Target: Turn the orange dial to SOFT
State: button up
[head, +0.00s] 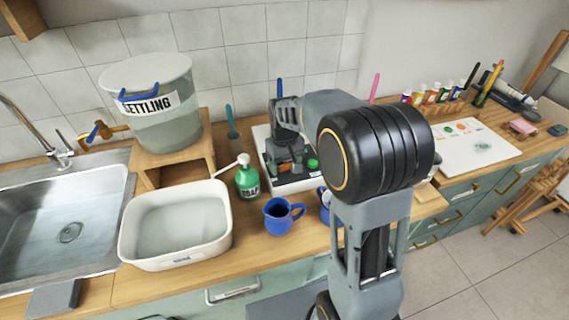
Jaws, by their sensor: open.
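A small orange patch (284,168), which looks like the dial, shows low on a device (264,152) with a white body on the counter against the tiled wall. My gripper (286,155) points down over it and hides most of it. The jaws are open; I cannot tell whether they touch the dial or stand around it. The dial's pointer and the SOFT mark are hidden or too small to read. A round green knob or button (312,164) shows on the device just right of my gripper.
A green soap bottle (247,178) and a blue jug (279,215) stand close in front of the device. A white basin (176,232) and a bucket marked SETTLING (160,125) are at left. A white palette board (470,146) lies at right.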

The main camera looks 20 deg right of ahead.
jog(key=shift+f, duration=0.1)
jog(key=shift+c, duration=0.5)
jog(key=c, duration=0.8)
jog(key=m, duration=0.7)
jog(key=shift+p, duration=0.35)
jog(key=m, duration=0.6)
jog(key=shift+m, duration=0.4)
jog(key=o, duration=0.9)
